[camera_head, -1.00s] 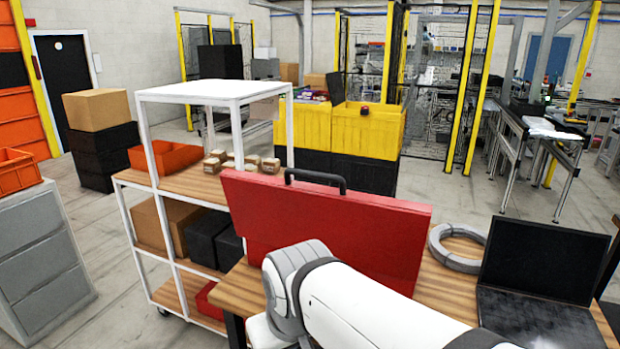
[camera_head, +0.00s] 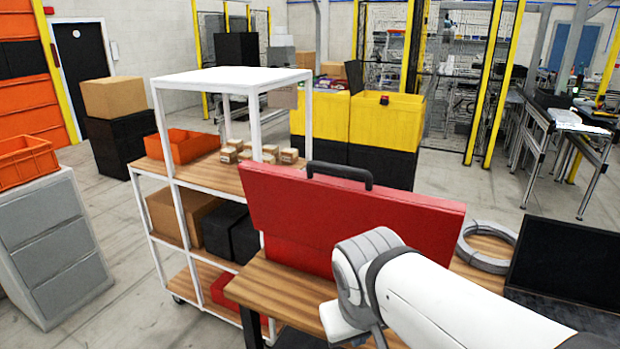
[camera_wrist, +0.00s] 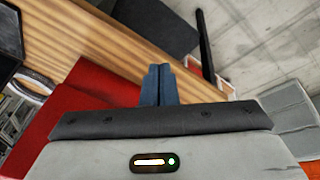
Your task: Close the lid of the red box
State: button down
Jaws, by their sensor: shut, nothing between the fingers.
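The red box (camera_head: 290,250) stands on the wooden table, with its red lid (camera_head: 350,210) raised and a black handle (camera_head: 340,174) at the lid's top edge. My white arm is in front of it in the head view and hides part of the box and lid. In the wrist view my gripper (camera_wrist: 160,72) is shut and empty, with its dark blue fingers together over the table. A red part of the box (camera_wrist: 85,90) lies left of the fingers there, apart from the fingertips in the picture. The inside of the box is hidden.
A grey cable ring (camera_head: 487,245) and a black laptop (camera_head: 565,262) are on the wooden table (camera_head: 272,288) to the right. A white-framed shelf cart (camera_head: 165,215) stands behind left. Yellow bins (camera_head: 385,122) are farther back.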

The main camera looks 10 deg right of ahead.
jog(key=w+d+n+h+b, duration=0.2)
jog(key=w+n+h+b, duration=0.1)
jog(key=n+t+h+b, duration=0.6)
jog(key=n+t+h, duration=0.1)
jog(key=t, duration=0.4)
send_near(327, 169)
jog(key=shift+t+y, duration=0.3)
jog(key=p+x, duration=0.3)
jog(key=x, duration=0.3)
jog(key=shift+w+d+p, duration=0.15)
jog(key=shift+d+p, duration=0.15)
jog(key=shift+d, duration=0.15)
